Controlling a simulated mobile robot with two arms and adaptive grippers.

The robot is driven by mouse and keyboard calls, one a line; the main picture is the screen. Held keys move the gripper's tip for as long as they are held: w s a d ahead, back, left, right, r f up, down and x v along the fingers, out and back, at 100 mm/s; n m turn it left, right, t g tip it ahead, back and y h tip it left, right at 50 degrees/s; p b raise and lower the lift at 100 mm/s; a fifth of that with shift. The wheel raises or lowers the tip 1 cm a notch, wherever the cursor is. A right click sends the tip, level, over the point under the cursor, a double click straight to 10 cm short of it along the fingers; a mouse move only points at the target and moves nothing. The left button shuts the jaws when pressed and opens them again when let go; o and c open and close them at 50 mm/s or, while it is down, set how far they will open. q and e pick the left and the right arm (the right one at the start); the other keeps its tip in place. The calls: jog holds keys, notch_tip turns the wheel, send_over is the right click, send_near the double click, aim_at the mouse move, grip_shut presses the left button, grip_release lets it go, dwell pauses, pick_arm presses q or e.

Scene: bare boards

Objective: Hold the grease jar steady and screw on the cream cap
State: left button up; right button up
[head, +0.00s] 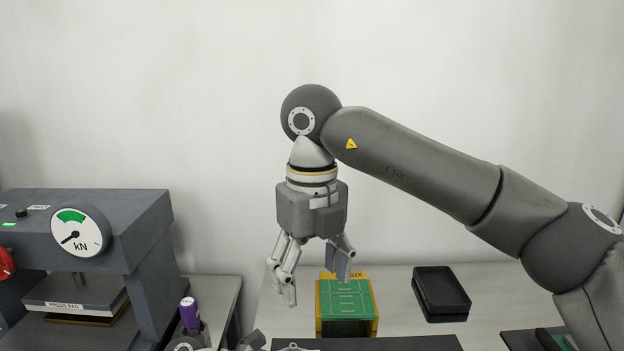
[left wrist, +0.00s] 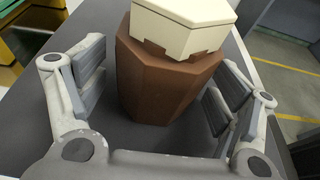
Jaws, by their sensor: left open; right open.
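In the left wrist view, the grease jar (left wrist: 160,85) is a brown, many-sided body standing on a dark surface. The cream cap (left wrist: 185,27) sits on top of it; I cannot tell whether it is threaded. My left gripper (left wrist: 155,100) is open, with its fingers on either side of the jar and a visible gap at the left. In the head view, my right gripper (head: 312,273) is open and empty, pointing down above the table. The jar and cap are not visible in the head view.
A press with a kN gauge (head: 80,230) stands at the left. A yellow box with green boards (head: 346,305) and a black tray (head: 440,292) stand on the table (head: 395,290).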

pick_arm(q)
jog(key=v, duration=1.2)
